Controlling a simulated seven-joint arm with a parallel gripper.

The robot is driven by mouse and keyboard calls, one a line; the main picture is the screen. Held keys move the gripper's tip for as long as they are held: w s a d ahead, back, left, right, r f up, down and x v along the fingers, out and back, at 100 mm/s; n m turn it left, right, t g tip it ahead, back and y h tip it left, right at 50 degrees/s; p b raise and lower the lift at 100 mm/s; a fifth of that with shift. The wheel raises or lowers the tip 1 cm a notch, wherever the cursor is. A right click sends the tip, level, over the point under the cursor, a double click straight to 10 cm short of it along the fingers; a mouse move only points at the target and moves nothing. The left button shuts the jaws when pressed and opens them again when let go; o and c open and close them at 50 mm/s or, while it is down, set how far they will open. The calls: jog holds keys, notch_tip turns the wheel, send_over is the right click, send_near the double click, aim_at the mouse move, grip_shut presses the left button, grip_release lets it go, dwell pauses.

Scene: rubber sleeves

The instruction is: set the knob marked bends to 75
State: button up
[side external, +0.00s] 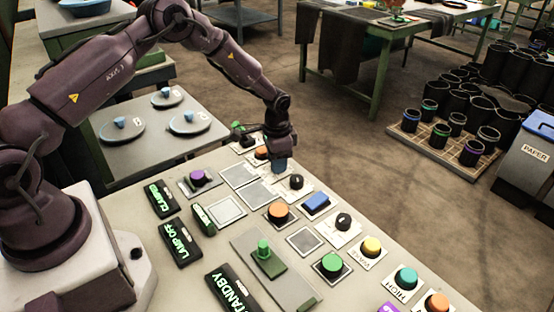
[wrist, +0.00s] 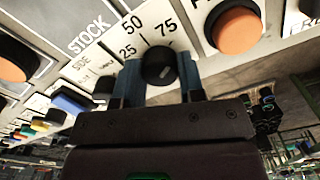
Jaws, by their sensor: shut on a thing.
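A black round knob (wrist: 158,66) sits on a white plate (wrist: 133,45) with 25, 50 and 75 printed around it. A pale mark shows on the knob's face, but I cannot tell surely which number it points to. The word bends is not readable in either view. My gripper (wrist: 158,75) is shut on this knob, one blue finger on each side. In the side external view my gripper (side external: 280,165) is low at the panel's far edge, and its fingers hide the knob there.
An orange button (wrist: 237,30) stands close beside the knob's plate. Other black knobs (side external: 296,182) (side external: 343,220), a blue button (side external: 316,202) and an orange button (side external: 278,211) stand on the panel.

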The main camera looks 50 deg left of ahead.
jog(key=o, duration=0.9)
jog(key=shift+r, duration=0.1)
notch_tip(320, 180, up, 13)
jog(key=shift+f, duration=0.1)
